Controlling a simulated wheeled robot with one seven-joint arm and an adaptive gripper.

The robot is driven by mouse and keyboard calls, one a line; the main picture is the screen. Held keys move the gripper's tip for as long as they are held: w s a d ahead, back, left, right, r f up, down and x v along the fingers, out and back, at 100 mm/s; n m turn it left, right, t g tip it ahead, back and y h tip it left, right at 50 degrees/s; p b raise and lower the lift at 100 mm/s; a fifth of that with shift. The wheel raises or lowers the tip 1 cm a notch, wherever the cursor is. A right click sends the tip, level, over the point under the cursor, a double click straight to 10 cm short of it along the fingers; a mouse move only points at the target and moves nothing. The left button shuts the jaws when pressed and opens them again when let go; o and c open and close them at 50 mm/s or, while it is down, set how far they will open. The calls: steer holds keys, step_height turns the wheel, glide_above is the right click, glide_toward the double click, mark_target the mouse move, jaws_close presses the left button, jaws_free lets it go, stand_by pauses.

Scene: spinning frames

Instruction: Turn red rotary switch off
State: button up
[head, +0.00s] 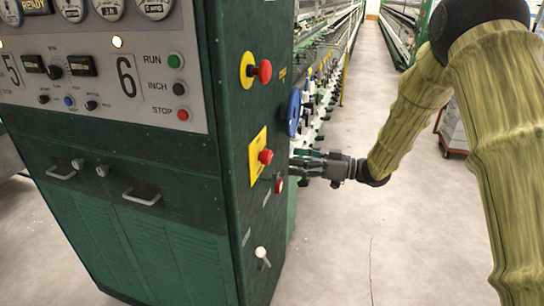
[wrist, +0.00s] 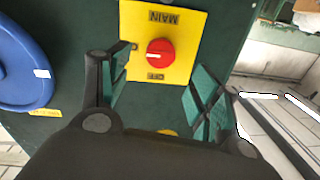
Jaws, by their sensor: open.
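The red rotary switch (head: 265,157) is a round red knob on a yellow plate (head: 256,168) on the side of the green cabinet. In the wrist view the red knob (wrist: 160,52) sits on the yellow plate (wrist: 190,30). The word MAIN appears upside down above the knob, and a small dark label lies below it. A pale mark shows on the knob, but its setting is hard to read. My gripper (head: 298,163) is open in front of the side panel. In the wrist view its fingers (wrist: 160,60) are spread on either side of the knob, apparently not touching it.
A red button on a round yellow base (head: 251,70) is above the switch. A blue disc (head: 293,112) is beside it, and a small red knob (head: 278,185) below. A white-tipped lever (head: 262,255) is lower down.

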mark_target(270, 158)
steer(key=p+x, duration=0.3)
steer(key=x, duration=0.5)
steer(key=shift+a, duration=0.1)
steer(key=c, duration=1)
